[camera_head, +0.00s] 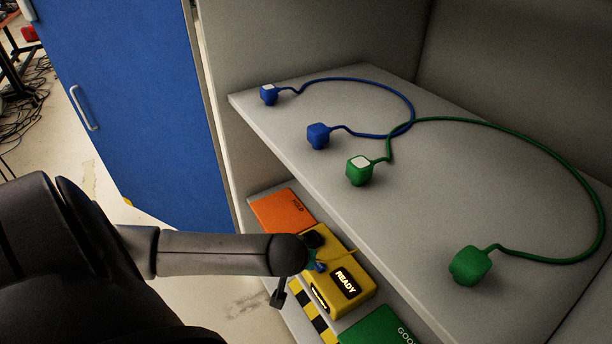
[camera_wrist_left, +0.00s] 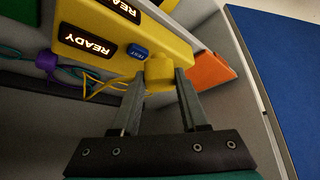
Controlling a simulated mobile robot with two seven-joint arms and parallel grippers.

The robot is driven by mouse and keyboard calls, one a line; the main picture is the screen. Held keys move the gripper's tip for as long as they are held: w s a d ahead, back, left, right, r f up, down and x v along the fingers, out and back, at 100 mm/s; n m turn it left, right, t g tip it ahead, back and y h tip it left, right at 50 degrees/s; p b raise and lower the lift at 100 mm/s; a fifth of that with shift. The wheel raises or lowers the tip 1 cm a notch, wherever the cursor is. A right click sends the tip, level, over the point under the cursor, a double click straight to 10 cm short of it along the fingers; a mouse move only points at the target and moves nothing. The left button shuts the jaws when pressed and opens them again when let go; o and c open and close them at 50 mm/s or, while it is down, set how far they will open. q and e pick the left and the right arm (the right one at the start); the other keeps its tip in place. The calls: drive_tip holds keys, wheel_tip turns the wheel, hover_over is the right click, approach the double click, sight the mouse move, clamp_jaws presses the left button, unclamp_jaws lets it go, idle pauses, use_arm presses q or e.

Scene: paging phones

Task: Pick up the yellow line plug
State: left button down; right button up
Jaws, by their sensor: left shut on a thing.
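The yellow line plug (camera_wrist_left: 159,74) shows in the left wrist view between the two fingers of my left gripper (camera_wrist_left: 160,80), which is shut on it. The plug sits close against the yellow box (camera_wrist_left: 125,30) with READY labels; I cannot tell whether they touch. Thin yellow cable loops (camera_wrist_left: 100,88) hang to the plug's left. In the head view the yellow box (camera_head: 335,294) stands on the lower shelf, and my left gripper (camera_head: 312,256) is at its left end, mostly hidden by my arm. The plug is not clearly visible there. My right gripper is in neither view.
Blue plugs (camera_head: 318,135) and green plugs (camera_head: 468,266) with cables lie on the upper shelf (camera_head: 420,240), which overhangs the lower one. An orange box (camera_head: 283,212) and a green box (camera_head: 372,328) flank the yellow box. A purple plug (camera_wrist_left: 46,61) shows in the wrist view.

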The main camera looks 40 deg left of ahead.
use_arm(q)
drive_tip(key=s+d+p, duration=0.2)
drive_tip(key=s+d, duration=0.2)
drive_tip(key=s, duration=0.3)
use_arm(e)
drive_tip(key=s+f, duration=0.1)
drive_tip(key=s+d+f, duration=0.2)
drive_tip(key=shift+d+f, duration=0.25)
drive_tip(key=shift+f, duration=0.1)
use_arm(q)
drive_tip(key=shift+f, duration=0.1)
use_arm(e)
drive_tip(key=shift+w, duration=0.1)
